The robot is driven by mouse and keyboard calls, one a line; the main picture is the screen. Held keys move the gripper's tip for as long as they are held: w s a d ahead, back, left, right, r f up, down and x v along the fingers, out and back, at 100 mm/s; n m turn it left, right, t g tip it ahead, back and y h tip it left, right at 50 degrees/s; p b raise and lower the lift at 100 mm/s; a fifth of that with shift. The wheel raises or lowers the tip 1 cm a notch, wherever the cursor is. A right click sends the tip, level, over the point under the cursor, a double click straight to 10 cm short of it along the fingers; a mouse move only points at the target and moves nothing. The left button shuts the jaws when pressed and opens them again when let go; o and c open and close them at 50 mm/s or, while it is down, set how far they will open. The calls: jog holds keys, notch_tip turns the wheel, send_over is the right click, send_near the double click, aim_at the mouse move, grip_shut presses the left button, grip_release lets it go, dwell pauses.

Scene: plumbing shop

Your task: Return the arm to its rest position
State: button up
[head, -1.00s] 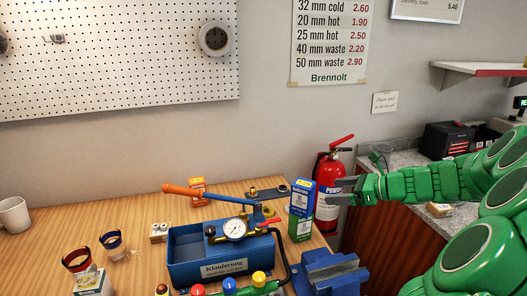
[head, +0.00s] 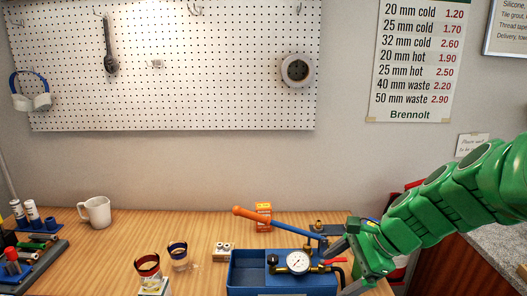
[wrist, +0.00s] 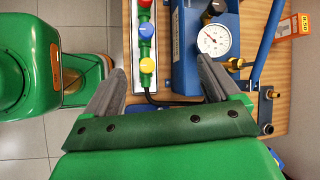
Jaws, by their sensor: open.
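My green arm enters the head view from the right and bends down to my gripper (head: 352,268), at the right end of the workbench (head: 130,232). In the wrist view my gripper (wrist: 165,90) has its two grey fingers spread wide apart with nothing between them. It is above the bench edge, close to the blue pressure test pump (head: 262,272). The pump's gauge (wrist: 213,40) shows beyond the right finger. A green manifold with coloured knobs (wrist: 146,45) shows between and beyond the fingers.
A white mug (head: 96,212) stands at the bench's left. Two small cups, one red-rimmed (head: 148,267) and one blue-rimmed (head: 178,256), are near the front. An orange pump handle (head: 250,214) sticks up leftward. The wall pegboard (head: 200,100) is behind. Tiled floor shows left in the wrist view.

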jog(key=s+a+f+n+g+h, duration=0.1)
jog(key=s+n+g+h, duration=0.1)
jog(key=s+n, duration=0.5)
jog(key=s+a+f+n+g+h, duration=0.1)
jog(key=s+n+h, duration=0.4)
jog(key=s, duration=1)
jog(key=f+n, duration=0.1)
jog(key=n, duration=0.2)
jog(key=shift+s+g, duration=0.35)
jog(key=shift+g, duration=0.05)
